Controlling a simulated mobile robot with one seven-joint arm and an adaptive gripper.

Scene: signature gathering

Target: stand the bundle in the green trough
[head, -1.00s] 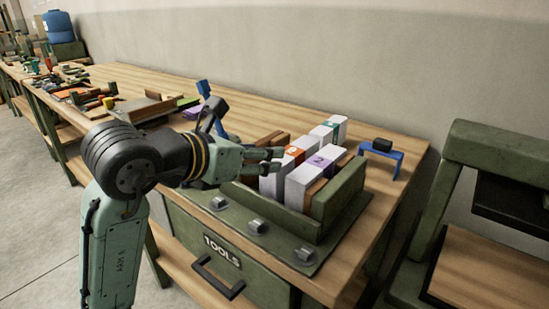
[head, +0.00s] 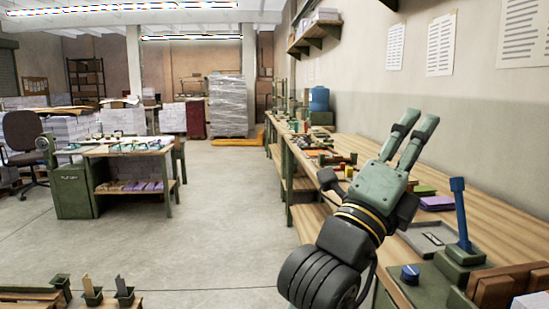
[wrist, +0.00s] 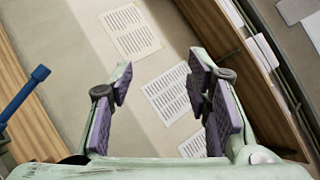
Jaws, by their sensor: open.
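My gripper (head: 418,118) is raised above the long bench in the head view, its fingers pointing up. In the wrist view my gripper (wrist: 160,68) has its purple-padded jaws apart, with nothing between them. A white block top (head: 534,301) and brown blocks (head: 506,284) show at the bottom right edge of the head view. They are cut off by the frame, and I cannot make out the green trough around them. I cannot tell which item is the bundle.
A blue lever on a green base (head: 461,215) and a grey tray (head: 428,238) are on the bench near my arm. Printed sheets (wrist: 130,30) hang on the wall. A green-sided work table (head: 125,150) stands across the open floor (head: 220,220).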

